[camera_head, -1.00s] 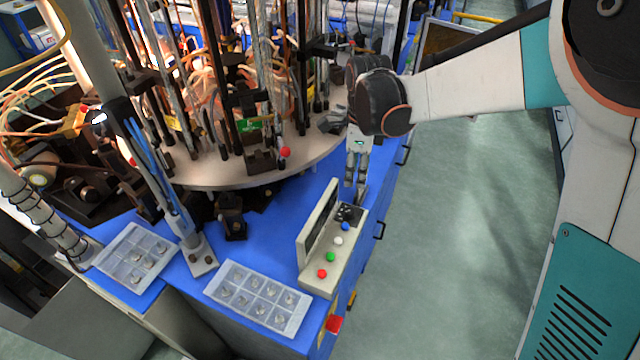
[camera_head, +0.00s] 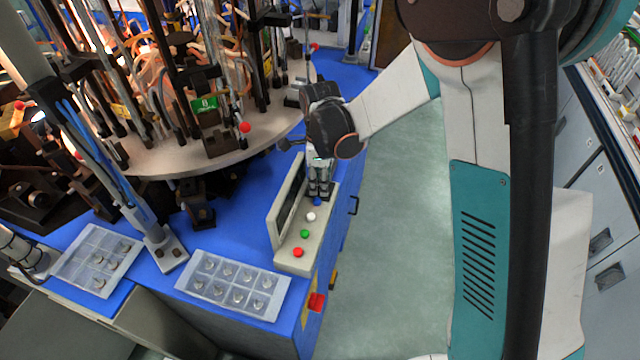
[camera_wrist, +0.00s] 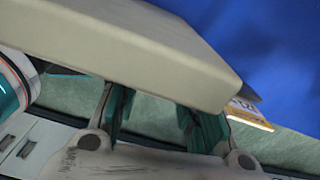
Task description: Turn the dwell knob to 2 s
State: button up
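The cream control box (camera_head: 290,258) stands on the blue bench, with an upright panel along its left side. Its top bears a red button (camera_head: 298,252), a green button (camera_head: 305,234), a white button (camera_head: 311,216) and a blue button (camera_head: 317,201). My gripper (camera_head: 319,194) points down over the far end of the box, just beyond the blue button. It hides the dark dial area there, so I cannot see the dwell knob or its setting. In the wrist view the teal-padded fingers (camera_wrist: 153,112) are apart. A cream edge (camera_wrist: 130,50) covers their tips.
Two clear compartment trays lie on the bench, one left of the box (camera_head: 183,288) and one farther left (camera_head: 62,268). A round machine table (camera_head: 165,165) with rods and hoses stands behind. Open floor (camera_head: 385,260) lies to the right.

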jog(key=shift+f, duration=0.35)
jog(key=c, duration=0.8)
jog(key=shift+n, duration=2.2)
jog(key=o, duration=0.8)
